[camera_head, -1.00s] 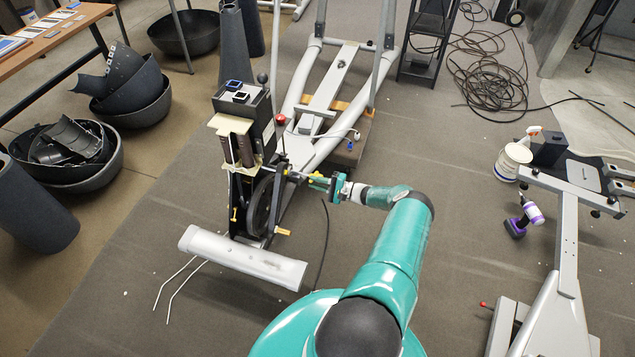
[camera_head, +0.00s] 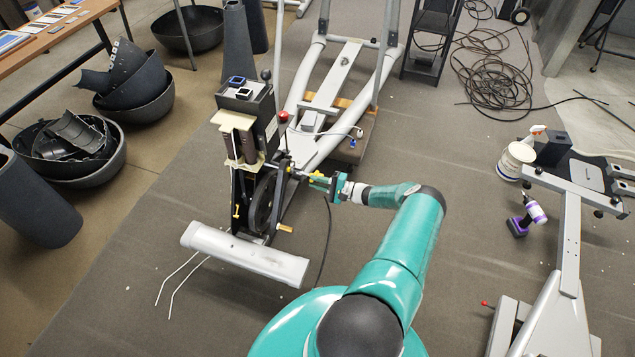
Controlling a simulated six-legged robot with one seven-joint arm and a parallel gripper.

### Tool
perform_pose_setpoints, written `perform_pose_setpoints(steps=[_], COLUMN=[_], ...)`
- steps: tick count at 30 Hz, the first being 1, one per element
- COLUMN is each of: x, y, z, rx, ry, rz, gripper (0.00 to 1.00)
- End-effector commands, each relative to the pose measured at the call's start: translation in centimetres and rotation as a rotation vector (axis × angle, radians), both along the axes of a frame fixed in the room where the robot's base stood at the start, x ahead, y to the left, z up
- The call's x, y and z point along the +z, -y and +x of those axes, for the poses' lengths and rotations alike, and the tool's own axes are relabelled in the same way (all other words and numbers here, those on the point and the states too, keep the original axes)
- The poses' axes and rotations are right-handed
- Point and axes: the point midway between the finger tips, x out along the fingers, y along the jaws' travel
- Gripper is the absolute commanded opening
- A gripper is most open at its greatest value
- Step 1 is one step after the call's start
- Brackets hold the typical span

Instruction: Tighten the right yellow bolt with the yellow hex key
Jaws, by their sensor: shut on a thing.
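My gripper (camera_head: 322,182) is at the right side of the partly dismantled elliptical machine (camera_head: 247,110), level with its dark flywheel (camera_head: 262,205). It is shut on a thin tool that points left to the machine's frame, with a little yellow at the jaws; I take this for the yellow hex key (camera_head: 302,173). The tool's tip is too small to tell whether it sits in a bolt. A yellow part (camera_head: 285,228) sticks out low on the right of the frame, and another yellow part (camera_head: 236,211) shows on the left. I cannot tell which is a bolt.
A light grey foot bar (camera_head: 245,254) lies across the machine's near end. A dark cable runs on the floor beside it. Black bowls (camera_head: 135,85) stand at left.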

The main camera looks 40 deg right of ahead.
Motion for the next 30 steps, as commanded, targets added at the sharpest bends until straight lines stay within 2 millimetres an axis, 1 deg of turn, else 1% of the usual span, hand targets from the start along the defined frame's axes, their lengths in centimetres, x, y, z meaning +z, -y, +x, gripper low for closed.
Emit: perform_pose_setpoints(steps=[15,30], x=[0.01,0.00], y=[-0.34,-0.39], z=[0.67,0.77], rx=[0.000,0.000], ry=[0.001,0.001], rz=[0.000,0.000], gripper=[0.00,0.00])
